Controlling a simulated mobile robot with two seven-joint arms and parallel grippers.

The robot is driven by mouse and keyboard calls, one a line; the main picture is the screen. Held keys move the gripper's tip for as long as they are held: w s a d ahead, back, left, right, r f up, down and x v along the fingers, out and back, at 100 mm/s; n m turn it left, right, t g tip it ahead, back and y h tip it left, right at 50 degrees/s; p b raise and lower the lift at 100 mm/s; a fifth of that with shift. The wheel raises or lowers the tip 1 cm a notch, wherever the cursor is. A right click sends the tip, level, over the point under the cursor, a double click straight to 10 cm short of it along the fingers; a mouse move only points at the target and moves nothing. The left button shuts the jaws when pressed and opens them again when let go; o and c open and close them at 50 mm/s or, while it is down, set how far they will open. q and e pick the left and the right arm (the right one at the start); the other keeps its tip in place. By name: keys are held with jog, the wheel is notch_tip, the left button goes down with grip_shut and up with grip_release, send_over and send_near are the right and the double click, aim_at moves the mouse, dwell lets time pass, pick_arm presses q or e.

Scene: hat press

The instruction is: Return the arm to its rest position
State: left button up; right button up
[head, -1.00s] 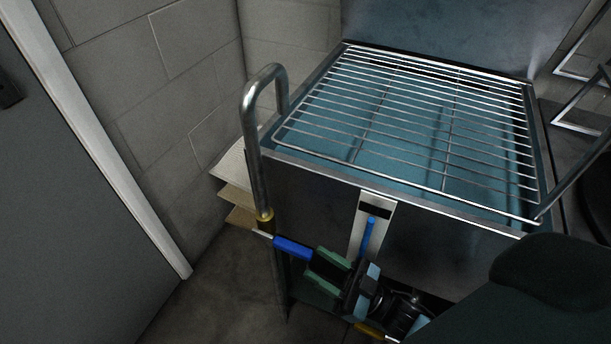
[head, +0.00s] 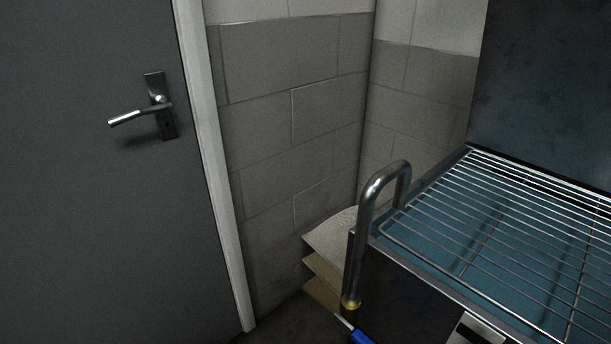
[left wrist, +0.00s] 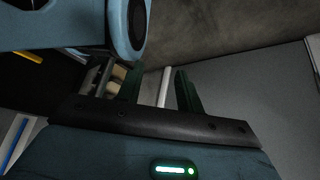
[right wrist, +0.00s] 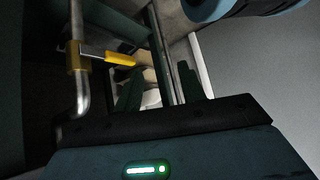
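My left gripper (left wrist: 160,90) shows in the left wrist view with its two dark green fingers apart. Nothing is held between them; only background shows in the gap. My right gripper (right wrist: 160,90) shows in the right wrist view, also with its fingers apart. A pipe and pale boards show behind its gap, and I see nothing gripped. Neither gripper is in the head view now. A blue handle (head: 361,337) shows at the bottom edge of the head view, below the bent metal pipe (head: 368,230). A yellow lever (right wrist: 120,59) is beyond the right gripper, to the left.
A steel unit with a wire rack (head: 520,235) stands at the right. Stacked boards (head: 322,265) sit beside it against the block wall (head: 290,110). A grey door (head: 90,210) with a lever handle (head: 155,110) is at the left. Little bare floor (head: 290,325) shows.

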jog(key=s+g+p, duration=0.1)
jog(key=s+g, duration=0.1)
jog(key=s, duration=0.4)
pick_arm(q)
jog(key=w+r+t+p, duration=0.1)
jog(key=w+r+p, duration=0.1)
jog(key=r+p, duration=0.7)
jog(key=w+r+t+p, duration=0.1)
jog(key=w+r+p, duration=0.2)
jog(key=r+p, duration=0.7)
jog(key=shift+w+r+p, duration=0.25)
jog(key=shift+r+p, duration=0.05)
jog(key=shift+r, duration=0.4)
pick_arm(e)
jog(key=w+r+t, duration=0.1)
jog(key=w+r, duration=0.2)
jog(key=r, duration=0.7)
jog(key=w+r+t, duration=0.1)
jog(key=w+r, duration=0.2)
jog(key=r, duration=0.6)
jog(key=shift+r, duration=0.4)
pick_arm(q)
jog(key=shift+a+r, duration=0.1)
jog(key=shift+a, duration=0.15)
pick_arm(e)
jog(key=shift+w, duration=0.15)
